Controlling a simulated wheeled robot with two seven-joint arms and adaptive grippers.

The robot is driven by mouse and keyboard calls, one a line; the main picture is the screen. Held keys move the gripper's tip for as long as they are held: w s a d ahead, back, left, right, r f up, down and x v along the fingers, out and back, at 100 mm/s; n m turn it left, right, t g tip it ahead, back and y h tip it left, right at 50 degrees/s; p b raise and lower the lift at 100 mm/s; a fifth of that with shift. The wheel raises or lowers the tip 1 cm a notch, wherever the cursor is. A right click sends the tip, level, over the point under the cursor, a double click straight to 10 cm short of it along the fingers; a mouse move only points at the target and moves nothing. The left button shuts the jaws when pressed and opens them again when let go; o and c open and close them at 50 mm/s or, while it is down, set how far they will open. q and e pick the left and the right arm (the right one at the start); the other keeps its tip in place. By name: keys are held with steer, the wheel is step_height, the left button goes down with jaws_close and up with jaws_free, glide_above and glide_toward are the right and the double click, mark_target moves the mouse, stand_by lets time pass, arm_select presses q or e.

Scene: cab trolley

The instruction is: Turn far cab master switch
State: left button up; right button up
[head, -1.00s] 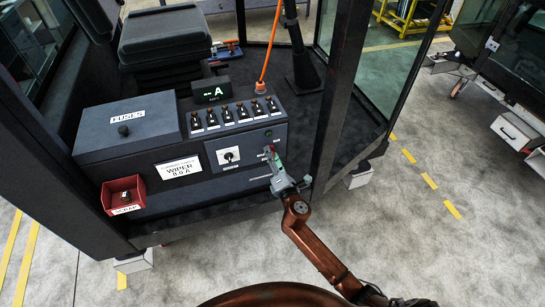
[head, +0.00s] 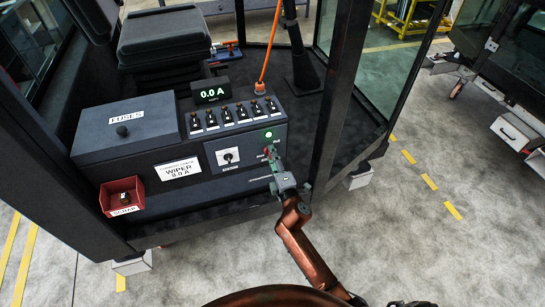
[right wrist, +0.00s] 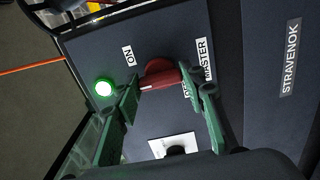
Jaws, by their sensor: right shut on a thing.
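The red master switch (right wrist: 160,73) sits on the dark console panel, between the ON label (right wrist: 129,55) and a partly covered label by the MASTER label (right wrist: 204,60). My right gripper (right wrist: 158,84) is shut on its red handle, with one green finger on each side. In the head view my right gripper (head: 271,160) reaches the console's right end and mostly hides the switch. The green lamp (head: 269,134) beside the switch is lit; it also glows in the right wrist view (right wrist: 103,88). My left gripper is not in view.
The console carries a display (head: 211,91) reading 0.0 A, a row of toggle switches (head: 232,115), a rotary selector (head: 228,156) and a fuse box (head: 125,128). A red scrap bin (head: 122,197) is at its left. A cab post (head: 335,100) stands right of my arm.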

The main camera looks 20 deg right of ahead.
stand_by(0.3)
steer(key=o, duration=1.1)
steer(key=shift+o, duration=0.2)
steer(key=s, duration=1.2)
steer(key=shift+d, duration=0.2)
